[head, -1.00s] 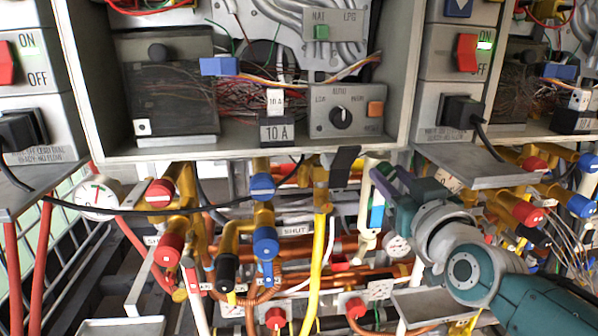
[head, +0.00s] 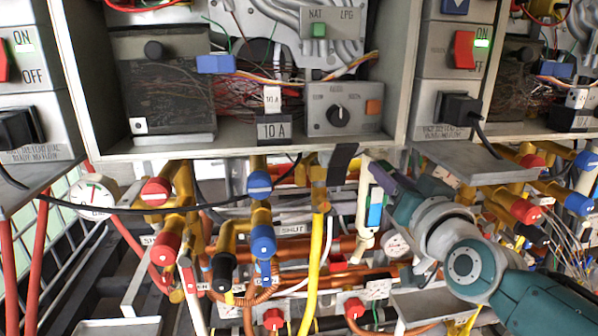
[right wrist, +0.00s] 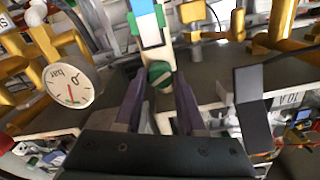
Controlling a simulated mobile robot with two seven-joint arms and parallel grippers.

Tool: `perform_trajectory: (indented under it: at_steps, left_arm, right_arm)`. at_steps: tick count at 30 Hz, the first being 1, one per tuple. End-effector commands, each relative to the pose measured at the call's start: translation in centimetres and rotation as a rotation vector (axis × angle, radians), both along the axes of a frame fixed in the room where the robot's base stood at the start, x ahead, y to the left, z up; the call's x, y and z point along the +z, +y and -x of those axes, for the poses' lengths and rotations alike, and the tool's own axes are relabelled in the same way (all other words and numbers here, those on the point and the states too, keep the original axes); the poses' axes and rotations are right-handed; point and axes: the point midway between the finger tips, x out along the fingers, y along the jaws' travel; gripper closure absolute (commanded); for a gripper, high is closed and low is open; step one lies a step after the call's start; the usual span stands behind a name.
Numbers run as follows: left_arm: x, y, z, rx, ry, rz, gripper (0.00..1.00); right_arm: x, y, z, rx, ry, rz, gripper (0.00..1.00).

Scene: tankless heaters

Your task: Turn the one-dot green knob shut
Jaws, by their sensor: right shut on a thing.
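A round green knob with a pale stripe (right wrist: 160,75) shows in the right wrist view, at the end of a white fitting (right wrist: 153,35) with a blue block. My right gripper (right wrist: 159,92) is shut on this knob, with one purple finger on each side. In the head view my right gripper (head: 384,176) is at the top of the upright white fitting (head: 363,225), below the heater cabinet. The knob is hidden behind the fingers there. I cannot make out its dots. My left gripper is not in view.
A round gauge (right wrist: 69,87) is left of the fingers in the wrist view. A black strap (head: 341,162) and yellow pipe (head: 318,245) are left of the gripper in the head view. The cabinet's bottom edge (head: 240,148) is close above. Red and blue knobs crowd both sides.

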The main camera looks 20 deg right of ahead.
Motion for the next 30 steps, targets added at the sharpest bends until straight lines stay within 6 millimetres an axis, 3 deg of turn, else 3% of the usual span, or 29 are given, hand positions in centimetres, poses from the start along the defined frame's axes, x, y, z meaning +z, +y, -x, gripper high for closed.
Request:
perform_trajectory:
  at_steps: [15, 30]
  left_arm:
    - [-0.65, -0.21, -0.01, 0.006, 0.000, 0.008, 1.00]
    - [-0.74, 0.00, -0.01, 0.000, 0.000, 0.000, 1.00]
  right_arm:
    - [-0.14, -0.02, 0.03, 0.001, -0.079, -0.339, 1.00]
    - [-0.10, -0.02, 0.03, 0.000, -0.096, -0.406, 1.00]
